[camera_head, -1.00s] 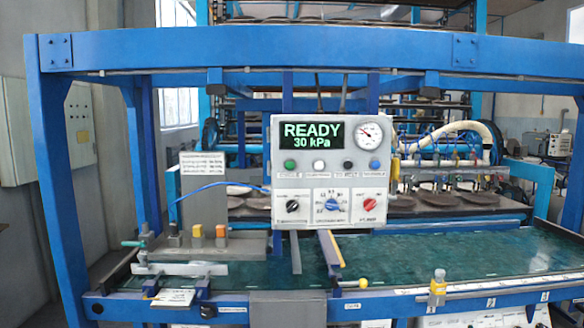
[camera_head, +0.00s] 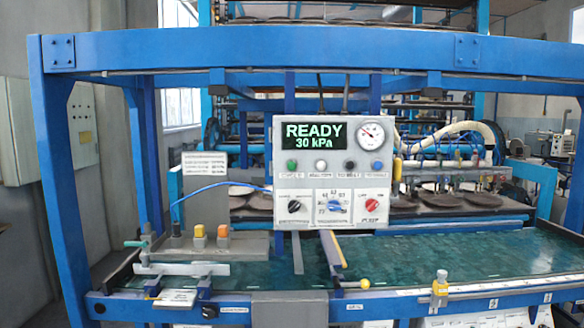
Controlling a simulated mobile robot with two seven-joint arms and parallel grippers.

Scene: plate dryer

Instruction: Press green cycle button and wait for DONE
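The white control panel (camera_head: 331,200) hangs upright in the middle of the blue machine frame. Its dark display (camera_head: 314,137) reads READY and 30 kPa in green letters. The green cycle button (camera_head: 292,164) is the leftmost of a row of round buttons below the display. A white button (camera_head: 321,164), a dark button (camera_head: 349,165) and a blue button (camera_head: 376,165) sit to its right. Nothing covers the panel or the green button. Neither of my grippers shows in the head view.
A pressure gauge (camera_head: 370,134) and knobs, the middle one blue (camera_head: 334,206), are also on the panel. A blue beam (camera_head: 260,54) spans above it. The green table (camera_head: 430,255) below is mostly clear. A block with orange parts (camera_head: 198,231) stands at left.

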